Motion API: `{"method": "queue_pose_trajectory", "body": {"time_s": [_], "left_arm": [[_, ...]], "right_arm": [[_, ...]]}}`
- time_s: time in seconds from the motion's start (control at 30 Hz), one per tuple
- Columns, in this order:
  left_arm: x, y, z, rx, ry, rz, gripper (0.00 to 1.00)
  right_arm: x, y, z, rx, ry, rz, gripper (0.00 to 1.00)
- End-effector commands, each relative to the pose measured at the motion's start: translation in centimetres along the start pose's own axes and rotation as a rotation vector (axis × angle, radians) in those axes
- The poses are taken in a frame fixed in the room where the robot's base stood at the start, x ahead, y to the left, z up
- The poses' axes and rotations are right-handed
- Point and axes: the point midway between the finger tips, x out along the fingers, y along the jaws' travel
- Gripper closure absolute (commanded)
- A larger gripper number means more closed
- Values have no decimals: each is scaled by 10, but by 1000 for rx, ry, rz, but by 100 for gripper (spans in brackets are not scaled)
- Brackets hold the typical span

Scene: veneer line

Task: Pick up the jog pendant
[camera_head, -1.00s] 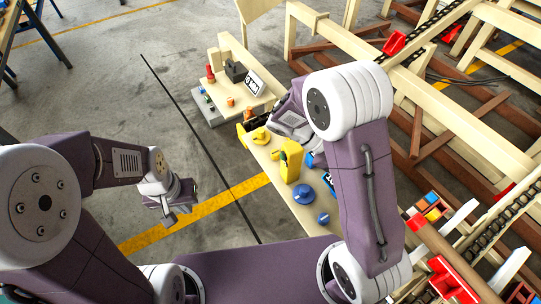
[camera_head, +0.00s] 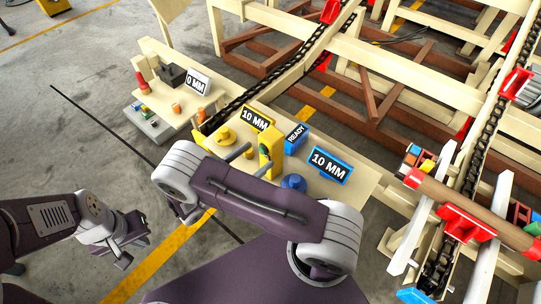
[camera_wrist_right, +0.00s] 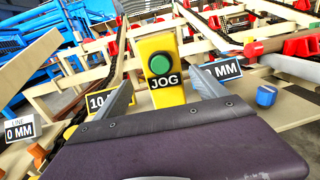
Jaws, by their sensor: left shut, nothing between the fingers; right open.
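The jog pendant (camera_head: 274,147) is a yellow upright box with a green button, standing on the pale bench top. In the right wrist view the pendant (camera_wrist_right: 160,62), marked JOG, is straight ahead. My right gripper (camera_head: 250,162) is open in front of it. In the right wrist view the open fingers (camera_wrist_right: 162,92) frame the pendant's lower part on the left and right; I cannot tell whether they touch it. My left gripper (camera_head: 122,259) is shut and empty over the floor, left of the bench.
A yellow round part (camera_head: 222,137) and a yellow 10 MM sign (camera_head: 257,118) are left of the pendant. A chain conveyor (camera_head: 285,75) runs behind.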

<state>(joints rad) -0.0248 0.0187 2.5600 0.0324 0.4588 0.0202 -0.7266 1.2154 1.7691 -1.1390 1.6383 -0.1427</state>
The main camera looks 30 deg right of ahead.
Motion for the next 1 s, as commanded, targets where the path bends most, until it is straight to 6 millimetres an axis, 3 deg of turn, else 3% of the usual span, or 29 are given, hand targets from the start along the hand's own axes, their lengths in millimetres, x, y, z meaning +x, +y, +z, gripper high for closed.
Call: {"method": "queue_pose_trajectory", "body": {"time_s": [0.23, 0.47, 0.73, 0.77, 1.0], "left_arm": [[0, 0, 0, 0, 0, 0, 100], [0, 0, 0, 0, 0, 0, 100], [0, 0, 0, 0, 0, 0, 100], [0, 0, 0, 0, 0, 0, 100], [0, 0, 0, 0, 0, 0, 100]], "right_arm": [[24, -2, 2, -1, 0, -3, 18], [63, -5, 4, 0, 1, -5, 18], [68, -5, 4, 1, 1, -1, 18], [68, -5, 4, 1, 1, -1, 24], [68, -5, 4, 0, 1, -2, 90]]}}
